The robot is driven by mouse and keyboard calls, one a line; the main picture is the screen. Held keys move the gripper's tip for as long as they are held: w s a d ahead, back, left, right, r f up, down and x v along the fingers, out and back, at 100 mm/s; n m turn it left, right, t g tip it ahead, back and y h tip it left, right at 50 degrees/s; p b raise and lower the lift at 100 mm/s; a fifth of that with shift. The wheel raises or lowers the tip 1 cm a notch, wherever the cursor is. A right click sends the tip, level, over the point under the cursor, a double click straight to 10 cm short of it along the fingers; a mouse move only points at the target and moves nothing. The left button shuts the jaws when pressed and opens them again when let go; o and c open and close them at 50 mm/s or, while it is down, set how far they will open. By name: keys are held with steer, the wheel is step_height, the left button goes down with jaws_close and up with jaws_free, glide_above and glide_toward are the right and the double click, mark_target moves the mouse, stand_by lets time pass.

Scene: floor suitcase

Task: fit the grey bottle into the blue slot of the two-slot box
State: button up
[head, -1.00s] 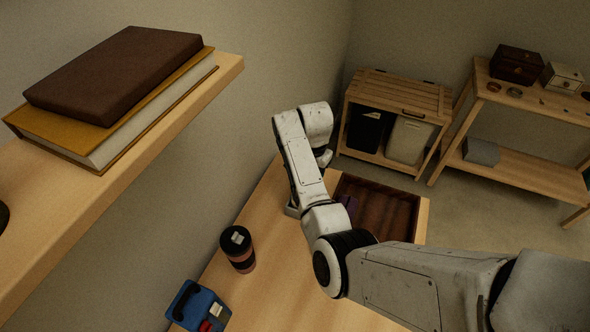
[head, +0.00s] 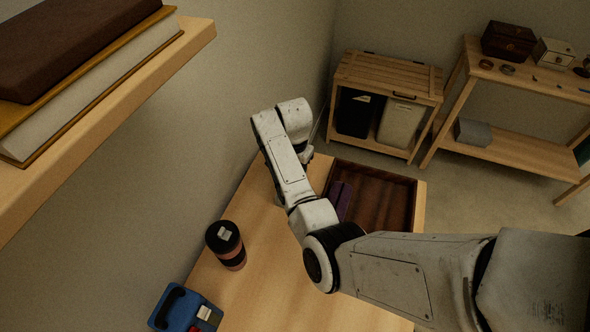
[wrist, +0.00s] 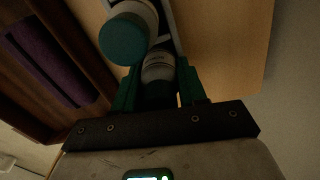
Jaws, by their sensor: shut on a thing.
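In the wrist view my gripper (wrist: 160,72) has its two green fingers on either side of a bottle (wrist: 158,66) with a pale grey body and a dark lower end, and is shut on it. A second bottle (wrist: 125,35), white with a teal cap, stands just beyond, up and left of the held one. A thin grey edge (wrist: 168,22), probably the two-slot box, shows between and behind the bottles. The blue slot cannot be made out. In the head view my arm hides the gripper, the held bottle and the box.
A dark wooden tray (head: 408,205) with a purple item (head: 341,200) lies beside the work spot. A dark tumbler (head: 226,246) and a blue case (head: 180,310) stand on the table nearer me. A shelf with books (head: 75,60) overhangs at left.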

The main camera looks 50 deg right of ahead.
steer(key=shift+f, duration=0.1)
steer(key=o, duration=1.2)
